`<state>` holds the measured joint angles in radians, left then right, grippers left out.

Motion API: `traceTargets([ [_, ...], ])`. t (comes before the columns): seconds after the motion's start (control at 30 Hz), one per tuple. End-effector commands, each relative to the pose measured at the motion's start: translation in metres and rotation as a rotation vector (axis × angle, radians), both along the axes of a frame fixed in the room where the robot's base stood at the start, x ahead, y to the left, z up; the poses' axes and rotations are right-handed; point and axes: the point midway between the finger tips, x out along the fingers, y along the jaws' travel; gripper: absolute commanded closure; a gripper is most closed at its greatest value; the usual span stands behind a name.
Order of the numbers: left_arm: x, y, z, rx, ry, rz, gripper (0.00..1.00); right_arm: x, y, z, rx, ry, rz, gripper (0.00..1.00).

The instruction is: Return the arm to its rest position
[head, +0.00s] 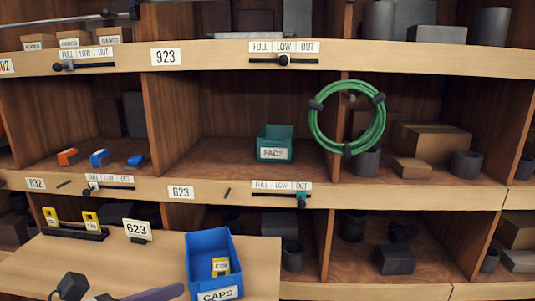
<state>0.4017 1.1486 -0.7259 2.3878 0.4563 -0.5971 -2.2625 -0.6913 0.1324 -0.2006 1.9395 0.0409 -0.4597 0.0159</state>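At the bottom left edge, a dark grey block (72,287) and a long purplish-grey part (155,293) show in front of the wooden worktop. They may belong to my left arm or gripper, but most of them is cut off by the frame. I cannot tell whether any fingers there are open or shut, or whether they hold anything. My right gripper is not in view.
A blue CAPS bin (208,250) with a yellow piece inside stands on the worktop (262,262), near the 623 sign (137,230) and a black rack (75,231). Behind, the shelf holds a teal PADS bin (274,143); a green coil (313,128) hangs at a divider.

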Motion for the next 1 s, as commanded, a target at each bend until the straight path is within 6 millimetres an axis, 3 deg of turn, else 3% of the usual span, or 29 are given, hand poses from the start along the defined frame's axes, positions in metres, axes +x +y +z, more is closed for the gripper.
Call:
traceTargets([
  [0.27,0.005,-0.014,-0.032,-0.344,0.236,0.151,0.4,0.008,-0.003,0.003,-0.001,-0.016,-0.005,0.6],
  [0.47,0.006,-0.02,-0.072,-0.699,0.492,0.339,0.4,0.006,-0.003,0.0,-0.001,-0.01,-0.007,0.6],
  [0.57,0.002,-0.019,-0.109,-0.966,0.685,0.504,0.4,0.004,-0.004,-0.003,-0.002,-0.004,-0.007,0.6],
  [0.73,-0.024,-0.006,-0.19,-1.484,1.014,0.884,0.4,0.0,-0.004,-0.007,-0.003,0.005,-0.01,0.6],
  [0.9,-0.081,0.013,-0.278,-1.977,1.224,1.322,0.4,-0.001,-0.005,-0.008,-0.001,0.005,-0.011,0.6],
  [1.0,-0.119,0.022,-0.317,-2.206,1.262,1.542,0.4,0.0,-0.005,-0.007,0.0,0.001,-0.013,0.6],
])
